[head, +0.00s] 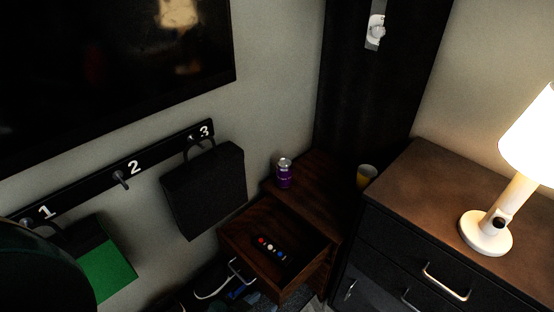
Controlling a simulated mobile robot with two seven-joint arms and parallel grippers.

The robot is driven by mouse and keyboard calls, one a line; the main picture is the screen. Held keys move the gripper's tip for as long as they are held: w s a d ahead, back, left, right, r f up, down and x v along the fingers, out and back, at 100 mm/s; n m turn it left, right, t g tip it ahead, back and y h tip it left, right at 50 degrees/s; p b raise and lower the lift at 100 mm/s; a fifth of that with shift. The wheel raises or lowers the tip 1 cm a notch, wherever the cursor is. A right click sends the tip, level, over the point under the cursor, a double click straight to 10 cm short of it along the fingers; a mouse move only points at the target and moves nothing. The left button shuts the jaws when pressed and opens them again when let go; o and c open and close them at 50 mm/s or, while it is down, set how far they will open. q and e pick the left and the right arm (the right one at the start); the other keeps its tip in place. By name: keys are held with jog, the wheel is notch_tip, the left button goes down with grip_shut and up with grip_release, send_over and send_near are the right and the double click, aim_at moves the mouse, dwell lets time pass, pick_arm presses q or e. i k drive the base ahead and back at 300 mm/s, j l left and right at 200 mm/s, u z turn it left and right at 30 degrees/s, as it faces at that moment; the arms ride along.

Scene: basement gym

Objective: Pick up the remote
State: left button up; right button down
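The remote (270,248) is a dark, slim bar with red, white and blue buttons. My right gripper does not show.
A purple can (284,174) stands on the upper wooden surface behind the remote. A yellow cup (366,176) is farther right. A dark dresser (415,190) with a lit lamp (487,232) stands at right.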

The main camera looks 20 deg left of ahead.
aim_at(286, 259)
jog(key=l+u, duration=0.1)
jog(key=u, duration=0.3)
jog(key=l+u, duration=0.1)
jog(key=u, duration=0.3)
jog(key=l+u, duration=0.1)
jog(key=u, duration=0.3)
jog(key=k+j+z, duration=0.25)
jog(key=j, duration=0.25)
jog(key=k+j+z, duration=0.3)
jog(key=k+j, duration=0.1)
jog(key=k, duration=0.05)
